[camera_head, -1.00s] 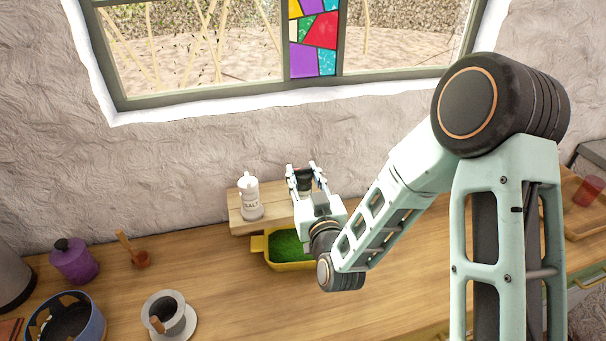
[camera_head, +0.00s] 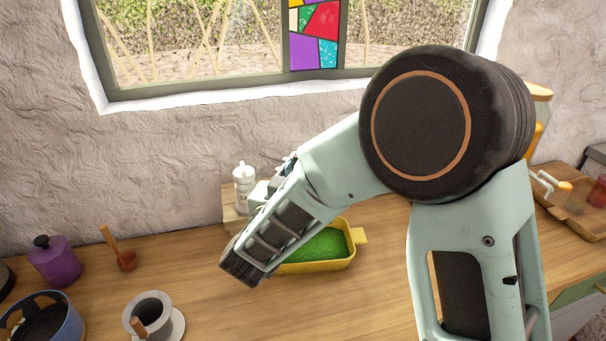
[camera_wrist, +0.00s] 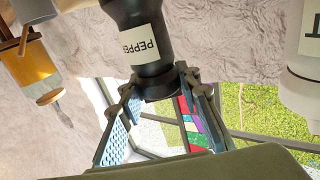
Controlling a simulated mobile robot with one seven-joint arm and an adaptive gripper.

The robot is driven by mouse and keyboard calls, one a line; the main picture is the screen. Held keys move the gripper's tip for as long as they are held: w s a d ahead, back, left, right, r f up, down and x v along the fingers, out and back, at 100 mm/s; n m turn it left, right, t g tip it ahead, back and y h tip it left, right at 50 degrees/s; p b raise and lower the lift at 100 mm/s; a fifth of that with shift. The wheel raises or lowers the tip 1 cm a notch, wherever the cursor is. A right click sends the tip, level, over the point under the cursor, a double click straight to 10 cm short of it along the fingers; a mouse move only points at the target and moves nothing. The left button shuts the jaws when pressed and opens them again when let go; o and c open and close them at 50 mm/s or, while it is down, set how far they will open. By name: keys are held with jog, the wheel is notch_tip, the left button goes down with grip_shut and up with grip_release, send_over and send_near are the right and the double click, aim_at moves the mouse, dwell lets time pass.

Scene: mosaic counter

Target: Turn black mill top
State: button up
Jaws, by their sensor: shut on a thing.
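The black pepper mill (camera_wrist: 137,30) shows upside down in the wrist view, with a white label reading "PEPPER". My gripper (camera_wrist: 158,84) has one finger on either side of the mill's black top (camera_wrist: 155,82) and is shut on it. In the head view my arm hides the pepper mill and most of the gripper. The white salt mill (camera_head: 243,188) stands beside it on a wooden board (camera_head: 230,213). The salt mill also shows at the right of the wrist view (camera_wrist: 302,90).
A yellow dish (camera_head: 318,267) with green filling sits in front of the board, partly under my arm. The wall and window are close behind.

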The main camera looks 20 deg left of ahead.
jog(key=shift+m+h+b, duration=0.55)
jog(key=shift+m+h, duration=0.45)
jog(key=shift+h, duration=0.5)
jog(key=shift+w, duration=0.1)
jog(key=o, duration=1.2)
jog(key=s, duration=0.4)
jog(key=s+a, duration=0.1)
jog(key=s, duration=0.3)
jog(key=s+a, duration=0.1)
jog(key=s, duration=0.3)
jog(key=shift+a, duration=0.1)
jog(key=shift+w, duration=0.1)
